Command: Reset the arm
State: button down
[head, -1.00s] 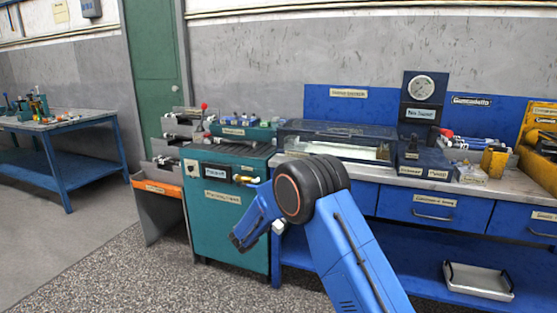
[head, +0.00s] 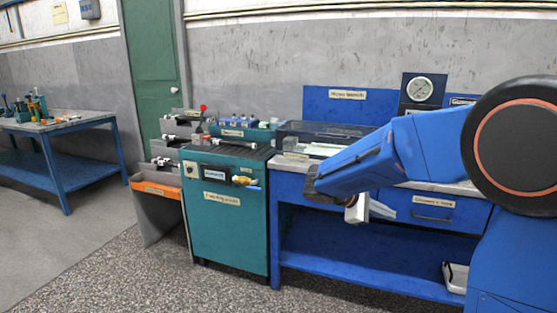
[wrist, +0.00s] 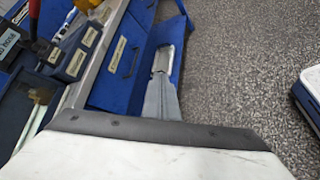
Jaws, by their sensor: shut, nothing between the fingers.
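My gripper (wrist: 163,56) shows in the wrist view as narrow grey fingers closed together, with nothing between them. In the head view, my gripper (head: 384,209) hangs below my blue wrist, in front of the blue workbench's drawer face. It looks apart from the bench. My elbow fills the right side of the head view and my forearm reaches left across the bench, hiding much of its top.
A teal cabinet (head: 226,225) stands left of the blue workbench (head: 340,262). A pressure gauge (head: 419,89) stands at the back. A metal tray (head: 455,277) lies on the lower shelf, partly hidden. A blue table (head: 60,170) is far left. The floor in front is clear.

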jog(key=s+d+f+m+g+y, duration=0.1)
jog(key=s+m+y, duration=0.2)
jog(key=s, duration=0.7)
jog(key=s+d+m+y, duration=0.2)
jog(key=s+m+y, duration=0.1)
jog(key=s, duration=0.7)
jog(key=s+a+f+m+t+y, duration=0.1)
jog(key=s+a+m+y, duration=0.1)
jog(key=s, duration=0.4)
jog(key=s+a+f+m+t+y, duration=0.2)
jog(key=s+a+m+y, duration=0.1)
jog(key=s, duration=0.4)
jog(key=shift+a+y, duration=0.5)
jog(key=shift+a, duration=0.3)
jog(key=shift+f, duration=0.1)
